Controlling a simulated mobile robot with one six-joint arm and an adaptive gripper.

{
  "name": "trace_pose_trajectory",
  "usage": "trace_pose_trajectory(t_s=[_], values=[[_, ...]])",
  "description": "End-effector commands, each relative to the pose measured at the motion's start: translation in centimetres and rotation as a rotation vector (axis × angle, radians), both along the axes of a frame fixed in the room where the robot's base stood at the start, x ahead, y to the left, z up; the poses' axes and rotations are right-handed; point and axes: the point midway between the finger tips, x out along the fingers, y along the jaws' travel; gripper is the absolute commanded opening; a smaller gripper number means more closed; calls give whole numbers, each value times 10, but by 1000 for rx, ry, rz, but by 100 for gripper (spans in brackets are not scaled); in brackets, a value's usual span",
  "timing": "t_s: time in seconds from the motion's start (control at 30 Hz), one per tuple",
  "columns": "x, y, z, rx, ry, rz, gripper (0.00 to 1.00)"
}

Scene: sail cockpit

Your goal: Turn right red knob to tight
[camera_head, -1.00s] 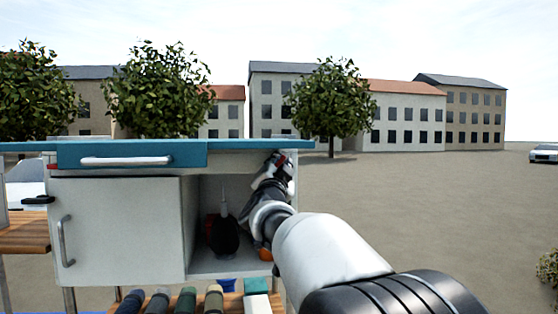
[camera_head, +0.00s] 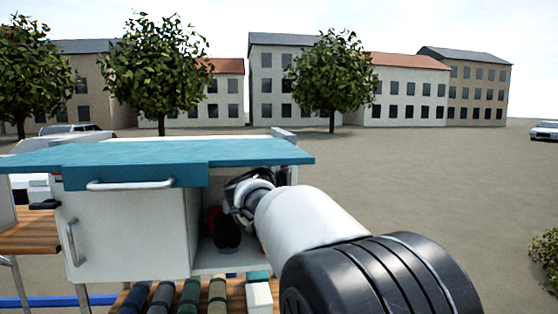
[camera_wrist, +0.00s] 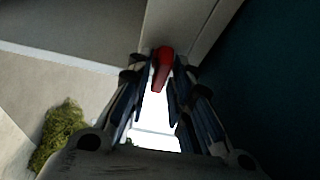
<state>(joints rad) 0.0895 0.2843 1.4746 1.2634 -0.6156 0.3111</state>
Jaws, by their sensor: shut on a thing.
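The red knob (camera_wrist: 162,60) shows in the wrist view as a narrow red lever near a pale upright panel. My gripper (camera_wrist: 160,82) has its two fingers on either side of the knob and is shut on it. In the head view my arm reaches to the right end of the cabinet (camera_head: 130,235), below its teal top (camera_head: 150,155). The knob and my fingertips cannot be made out there, hidden by the arm and the top. I cannot tell how tight the knob is.
A dark bottle-like object (camera_head: 228,236) stands in the cabinet's open compartment, close to my wrist. Several rolled bundles (camera_head: 188,296) lie on a wooden shelf below. A drawer handle (camera_head: 130,185) juts from the front. Open ground lies to the right.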

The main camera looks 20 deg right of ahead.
Motion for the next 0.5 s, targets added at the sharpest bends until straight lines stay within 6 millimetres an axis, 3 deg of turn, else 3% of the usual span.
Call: trace_pose_trajectory(t_s=[0.5], values=[[0, 0, 1, 66, -20, 0, 0]])
